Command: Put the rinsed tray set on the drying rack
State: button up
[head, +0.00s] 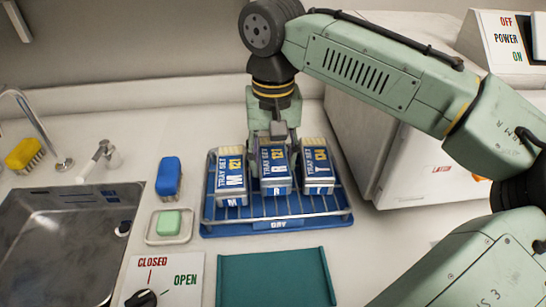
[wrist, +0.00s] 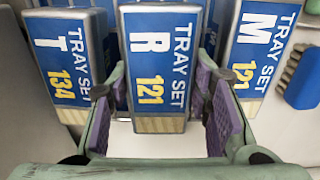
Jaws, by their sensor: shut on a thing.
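The blue-and-white tray set R 121 (head: 275,172) is in the middle of the blue wire drying rack (head: 290,226), between two other tray sets. I cannot tell whether R's underside touches the rack.
A metal sink (head: 60,240) is at left. A blue brush (head: 169,178) and a green soap on a dish (head: 169,224) lie left of the rack. A teal mat (head: 277,280) is in front. A white cabinet (head: 400,160) stands close on the right.

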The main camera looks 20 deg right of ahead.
aim_at(273, 156)
jog(key=shift+f, duration=0.4)
jog(key=shift+f, duration=0.15)
jog(key=o, duration=1.2)
notch_tip(273, 156, up, 12)
jog(key=p, duration=0.4)
jog(key=shift+r, duration=0.2)
